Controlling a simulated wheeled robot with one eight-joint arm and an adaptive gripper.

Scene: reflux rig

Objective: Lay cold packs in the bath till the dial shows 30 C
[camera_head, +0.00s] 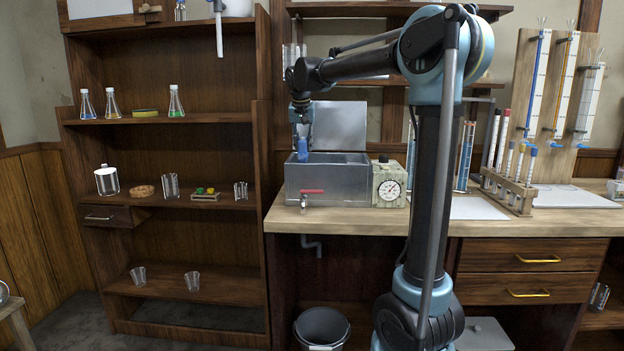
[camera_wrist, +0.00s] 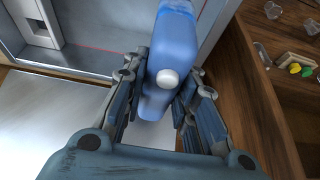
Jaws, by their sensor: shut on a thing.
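My gripper (camera_head: 301,118) points down over the left part of the grey metal bath (camera_head: 328,190). It is shut on a blue cold pack (camera_head: 302,151), which hangs at about the height of the bath's rim. In the wrist view the pack (camera_wrist: 174,40) is upright between the fingers, with a round white spot on its face. The bath's lid (camera_head: 340,125) stands raised behind it. The inside of the bath is hidden in the head view. The dial (camera_head: 392,189) is on a cream box at the bath's right; its reading is too small to tell.
A red-handled tap (camera_head: 312,192) sticks out from the bath's front. A wooden shelf unit (camera_head: 165,230) with glassware stands close at the left. A test tube rack (camera_head: 510,190) stands on the bench (camera_head: 440,228) at the right. A bin (camera_head: 322,328) is below.

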